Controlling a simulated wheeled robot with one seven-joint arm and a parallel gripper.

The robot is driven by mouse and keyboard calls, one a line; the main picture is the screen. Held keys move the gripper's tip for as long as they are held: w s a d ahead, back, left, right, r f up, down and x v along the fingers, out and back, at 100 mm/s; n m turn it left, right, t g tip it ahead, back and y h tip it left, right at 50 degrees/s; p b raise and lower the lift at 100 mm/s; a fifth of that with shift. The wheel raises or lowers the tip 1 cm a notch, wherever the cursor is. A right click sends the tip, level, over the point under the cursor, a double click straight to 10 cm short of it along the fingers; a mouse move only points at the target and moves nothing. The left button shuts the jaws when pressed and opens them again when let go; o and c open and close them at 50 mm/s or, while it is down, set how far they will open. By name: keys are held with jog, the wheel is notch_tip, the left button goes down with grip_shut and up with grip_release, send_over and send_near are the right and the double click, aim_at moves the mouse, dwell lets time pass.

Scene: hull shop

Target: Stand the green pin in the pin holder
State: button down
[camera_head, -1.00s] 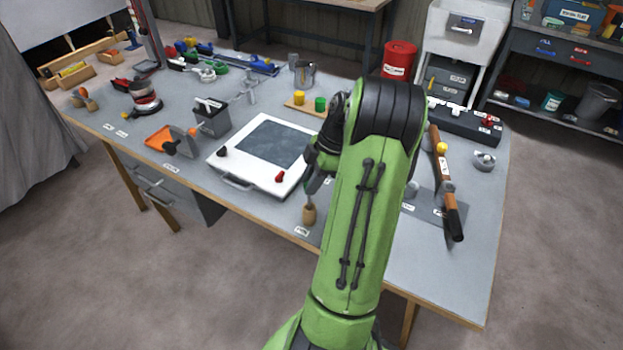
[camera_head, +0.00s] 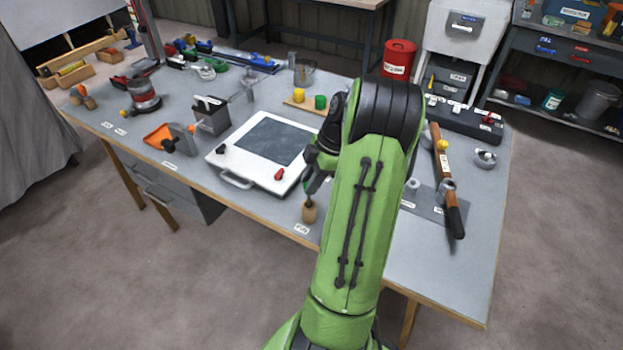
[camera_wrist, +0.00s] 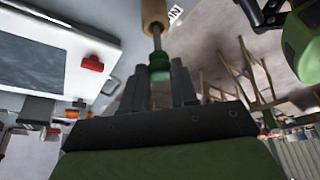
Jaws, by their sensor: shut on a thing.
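My gripper (camera_wrist: 160,85) is shut on the green pin (camera_wrist: 159,68), whose green part sits at the fingertips in the wrist view. A thin steel shank runs from it to a tan wooden cylinder, seemingly the pin holder (camera_wrist: 154,12). In the head view the pin holder (camera_head: 309,213) stands upright at the table's front edge, just below my gripper (camera_head: 311,188). The shank meets the wood; how deep it sits I cannot tell. My arm hides part of the gripper in the head view.
A white framed panel (camera_head: 232,150) with a red knob (camera_head: 280,174) lies close to the left. A yellow (camera_head: 299,95) and a green cylinder (camera_head: 320,102) stand behind. A small label (camera_head: 301,228) is at the front edge.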

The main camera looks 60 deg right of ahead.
jog(key=shift+f+b, duration=2.2)
jog(key=shift+f, duration=0.4)
dwell(0.6)
jog(key=shift+c, duration=2)
grip_release()
jog(key=shift+r, duration=0.1)
jog(key=shift+r+p, duration=3.35)
jog(key=shift+r, duration=0.7)
jog(key=shift+f, duration=0.1)
